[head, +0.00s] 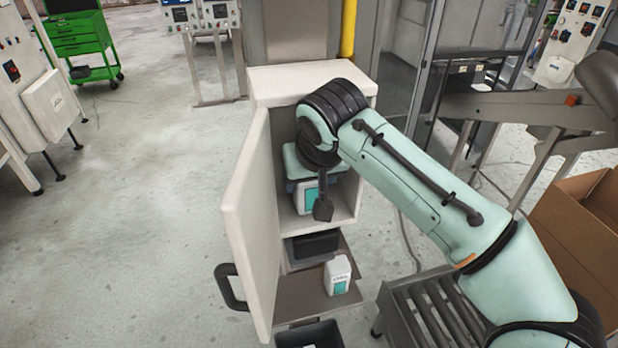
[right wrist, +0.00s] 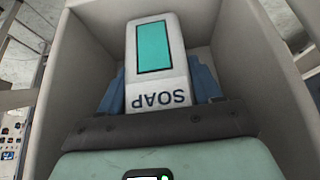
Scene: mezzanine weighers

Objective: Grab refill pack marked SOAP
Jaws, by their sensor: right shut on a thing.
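The refill pack marked SOAP (right wrist: 157,65) is white with a teal panel, its lettering upside down in the right wrist view. It is inside the upper compartment of a white cabinet (head: 312,78), and part of it shows in the head view (head: 304,203). My right gripper (right wrist: 158,88) is shut on it, with one blue finger on each side. In the head view, my right wrist hides much of the pack and the fingers. My left gripper is not in view.
The cabinet door (head: 250,230) stands open on the left, with a dark handle. Below the compartment are a black bin (head: 312,246) and another white pack (head: 338,276) with small, unclear lettering. A roller conveyor (head: 425,312) and a cardboard box (head: 575,225) stand at right.

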